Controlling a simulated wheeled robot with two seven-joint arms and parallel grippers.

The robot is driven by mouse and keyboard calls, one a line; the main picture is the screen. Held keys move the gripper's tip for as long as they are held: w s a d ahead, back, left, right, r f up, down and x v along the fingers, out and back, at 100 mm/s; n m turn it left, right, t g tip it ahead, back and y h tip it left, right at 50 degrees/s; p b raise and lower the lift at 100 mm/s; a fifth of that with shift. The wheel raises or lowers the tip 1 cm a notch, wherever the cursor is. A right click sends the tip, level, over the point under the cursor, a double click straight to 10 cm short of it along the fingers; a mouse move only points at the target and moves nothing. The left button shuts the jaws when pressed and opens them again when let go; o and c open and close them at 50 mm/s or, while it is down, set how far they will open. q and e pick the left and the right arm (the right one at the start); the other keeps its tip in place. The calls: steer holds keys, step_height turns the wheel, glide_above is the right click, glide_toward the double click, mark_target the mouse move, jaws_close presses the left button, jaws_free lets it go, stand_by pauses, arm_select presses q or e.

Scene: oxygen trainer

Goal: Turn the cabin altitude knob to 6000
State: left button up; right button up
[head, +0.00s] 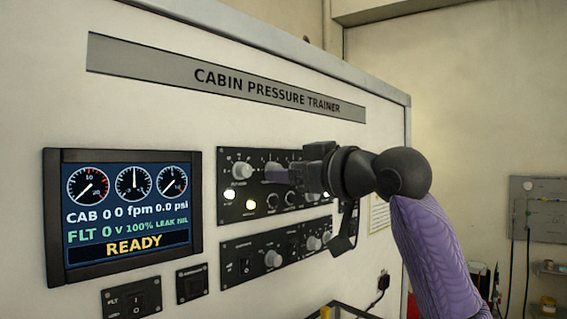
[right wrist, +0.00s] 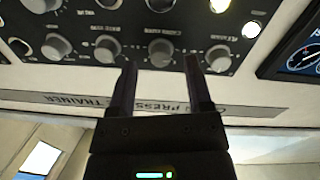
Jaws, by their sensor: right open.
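The upper control panel (head: 228,200) has a row of grey knobs. The second knob from the left in the head view is partly hidden by my right gripper (head: 290,172). In the right wrist view, which is upside down, that grey knob (right wrist: 161,52) sits just beyond and between the two fingertips of my right gripper (right wrist: 161,62). The fingers are open, one on each side, and no contact is clear. The label by the knob is too blurred to read surely, and so is its setting. My left gripper is not in view.
Neighbouring knobs (right wrist: 218,57) and (right wrist: 107,48) are close on both sides. The display (head: 123,215) reads CAB 0, FLT 0 and READY. A lower panel (head: 275,252) with switches and knobs lies below. Two lamps (head: 251,204) glow under the first knobs.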

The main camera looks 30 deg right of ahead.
steer(key=shift+x, duration=0.75)
steer(key=shift+w, duration=0.1)
steer(key=shift+c, duration=0.3)
jaws_close()
